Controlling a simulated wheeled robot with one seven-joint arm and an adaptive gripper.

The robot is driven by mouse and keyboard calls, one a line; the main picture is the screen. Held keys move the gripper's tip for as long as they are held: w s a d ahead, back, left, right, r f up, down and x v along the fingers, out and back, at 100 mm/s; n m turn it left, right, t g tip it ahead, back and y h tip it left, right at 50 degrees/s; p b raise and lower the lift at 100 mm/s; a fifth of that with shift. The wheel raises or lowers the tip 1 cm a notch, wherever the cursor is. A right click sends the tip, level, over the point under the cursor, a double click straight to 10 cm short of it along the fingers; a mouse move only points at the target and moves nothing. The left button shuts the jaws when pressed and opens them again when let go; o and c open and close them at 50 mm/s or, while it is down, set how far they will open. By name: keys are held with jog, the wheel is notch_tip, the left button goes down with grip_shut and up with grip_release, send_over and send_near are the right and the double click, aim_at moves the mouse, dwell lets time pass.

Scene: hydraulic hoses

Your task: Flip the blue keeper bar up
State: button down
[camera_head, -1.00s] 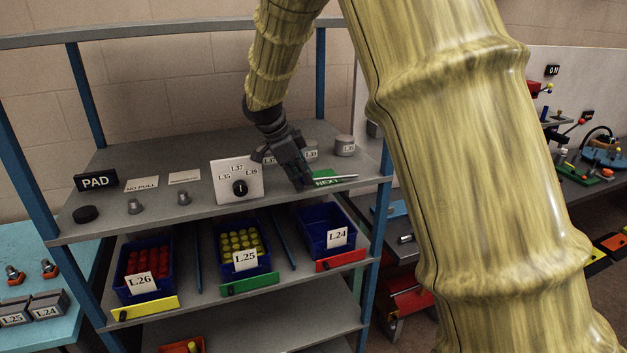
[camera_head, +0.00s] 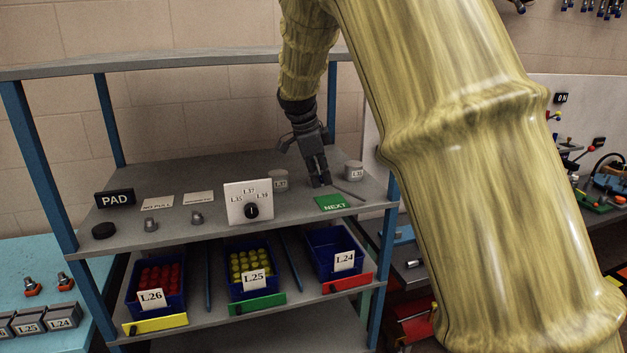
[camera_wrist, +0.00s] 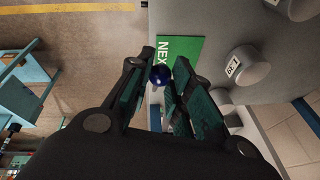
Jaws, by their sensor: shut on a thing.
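My gripper (camera_head: 320,180) is over the right part of the upper shelf, pointing down, just behind the green NEXT card (camera_head: 332,203). In the wrist view my gripper (camera_wrist: 158,84) has its fingers around a small, shiny dark blue round thing (camera_wrist: 160,75). I cannot tell from its visible end what the rest of it is. A thin grey rod (camera_head: 349,192) shows beside the fingertips; I cannot tell whether it touches them. I cannot make out a blue keeper bar for certain in either view.
The upper shelf (camera_head: 140,228) holds a white dial plate (camera_head: 240,203), a PAD sign (camera_head: 115,198) and grey labelled cylinders (camera_head: 353,171). Blue bins (camera_head: 335,252) stand below. A blue post (camera_head: 381,235) is at the right. Fixtures (camera_head: 600,180) stand far right.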

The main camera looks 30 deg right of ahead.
jog(key=shift+s+d+r, duration=0.2)
jog(key=shift+d+r, duration=0.45)
jog(key=shift+d, duration=0.3)
